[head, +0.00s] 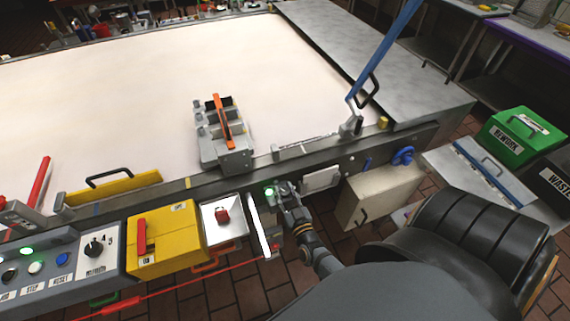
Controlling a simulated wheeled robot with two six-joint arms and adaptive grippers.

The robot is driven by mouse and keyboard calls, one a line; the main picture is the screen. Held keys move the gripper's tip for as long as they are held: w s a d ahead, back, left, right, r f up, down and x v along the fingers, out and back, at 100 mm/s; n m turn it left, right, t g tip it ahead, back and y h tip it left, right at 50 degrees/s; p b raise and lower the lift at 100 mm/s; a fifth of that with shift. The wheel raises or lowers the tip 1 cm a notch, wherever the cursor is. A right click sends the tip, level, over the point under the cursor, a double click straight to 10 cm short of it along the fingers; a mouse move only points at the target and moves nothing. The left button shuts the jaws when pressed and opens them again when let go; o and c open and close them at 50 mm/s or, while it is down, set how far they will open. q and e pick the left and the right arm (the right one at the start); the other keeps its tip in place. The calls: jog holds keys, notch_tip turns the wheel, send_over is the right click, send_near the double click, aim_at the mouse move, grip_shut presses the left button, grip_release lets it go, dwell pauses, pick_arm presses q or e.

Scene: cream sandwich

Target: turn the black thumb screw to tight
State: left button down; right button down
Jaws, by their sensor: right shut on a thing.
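My right gripper (283,189) reaches up from the bottom and is at the front rail of the table, just right of a lit green lamp (268,190). It is shut on a small part at the rail, which I take to be the black thumb screw. The fingers hide that part, so I cannot see how far it is turned. My left gripper is not in view.
A grey clamp device with an orange bar (222,122) stands on the cream sheet (120,100) above the gripper. Left along the rail are a red button box (222,215), a yellow box (165,238) and a control panel (60,262). A beige box (378,195) hangs to the right.

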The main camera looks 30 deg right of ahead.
jog(key=m+g+h+p, duration=0.1)
jog(key=m+h, duration=0.1)
jog(key=h, duration=0.1)
jog(key=shift+r, duration=0.1)
pick_arm(q)
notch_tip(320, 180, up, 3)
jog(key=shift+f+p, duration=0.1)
jog(key=shift+p, duration=0.4)
pick_arm(e)
jog(key=shift+m+g+h, duration=0.5)
jog(key=shift+m+h, duration=0.2)
jog(key=shift+h, duration=0.3)
jog(key=shift+m+g+h, duration=0.3)
jog(key=shift+h, duration=0.1)
jog(key=c, duration=0.9)
grip_release()
jog(key=shift+c, duration=0.2)
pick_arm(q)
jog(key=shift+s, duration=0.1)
